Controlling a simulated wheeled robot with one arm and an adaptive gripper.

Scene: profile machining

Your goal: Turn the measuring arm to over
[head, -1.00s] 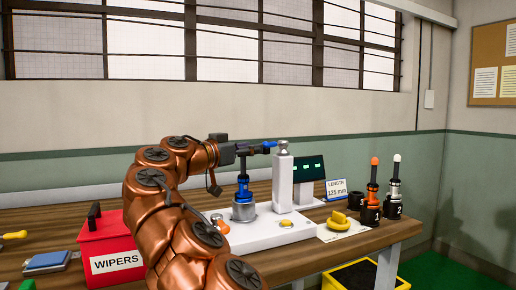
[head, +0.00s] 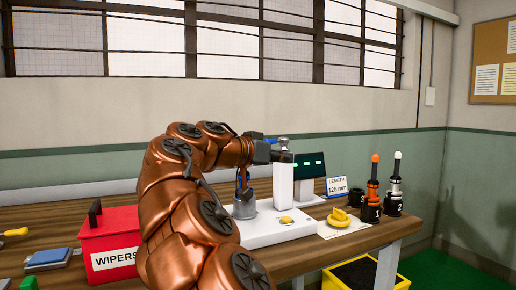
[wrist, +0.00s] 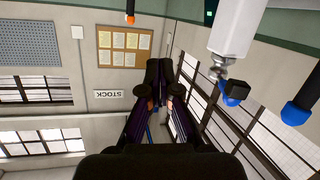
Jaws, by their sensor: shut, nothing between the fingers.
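The measuring stand is a white upright column (head: 283,182) on a white base (head: 268,230), with a metal pivot on top. Its measuring arm has a blue end (head: 270,140), largely hidden behind my gripper in the head view. In the wrist view the blue and black arm end (wrist: 236,91) shows beside the pivot, right of my fingers and apart from them. My gripper (head: 288,157) is shut and empty, level with the column top in the head view. A blue-topped tool stands in the grey holder (head: 244,209) left of the column; its blue top (wrist: 298,112) shows in the wrist view.
A dark screen (head: 310,166) and a length sign (head: 337,187) stand behind. A yellow part (head: 340,218) lies right of the base. Two numbered tools (head: 372,190) (head: 394,190) stand further right. A red wipers box (head: 108,240) is at the left.

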